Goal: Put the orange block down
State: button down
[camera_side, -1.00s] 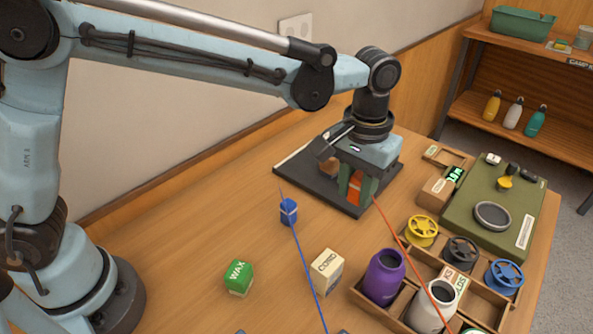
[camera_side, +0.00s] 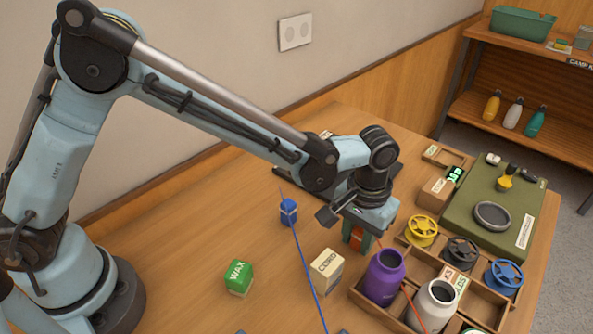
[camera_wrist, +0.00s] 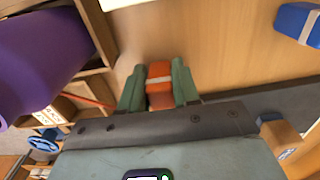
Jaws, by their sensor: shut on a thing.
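The orange block (camera_side: 357,238) has a pale band and sits between the fingers of my gripper (camera_side: 358,236). In the wrist view the orange block (camera_wrist: 160,76) shows between the two green fingers of my gripper (camera_wrist: 159,88), which are shut on it. In the side view the gripper points down over the table, just behind the purple bottle. I cannot tell whether the block touches the table. A red cord runs from near the gripper down to the right, partly hidden behind the purple bottle.
The purple bottle (camera_side: 384,279) stands close in front of the gripper, in the wooden divided tray (camera_side: 371,304). The cord box (camera_side: 326,270), green wax block (camera_side: 239,277) and blue block (camera_side: 288,212) stand to the left. Bare wood (camera_side: 190,245) lies at the left.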

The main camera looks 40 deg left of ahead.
aim_at(357, 227)
jog(key=shift+f, duration=0.2)
jog(key=c, duration=0.8)
grip_release()
jog(key=shift+r, duration=0.2)
notch_tip(357, 227, up, 11)
jog(key=shift+r, duration=0.4)
jog(key=s+a+r+t+h, duration=0.1)
jog(key=s+a+r+t, duration=0.1)
jog(key=a, duration=0.5)
jog(key=s+a+r+t, duration=0.1)
jog(key=s+a+r, duration=0.1)
jog(key=a, duration=0.5)
jog(key=s+a+f+t+y, duration=0.1)
jog(key=s+a+t, duration=0.3)
jog(key=a, duration=0.6)
jog(key=shift+s+f, duration=0.9)
jog(key=shift+s, duration=0.1)
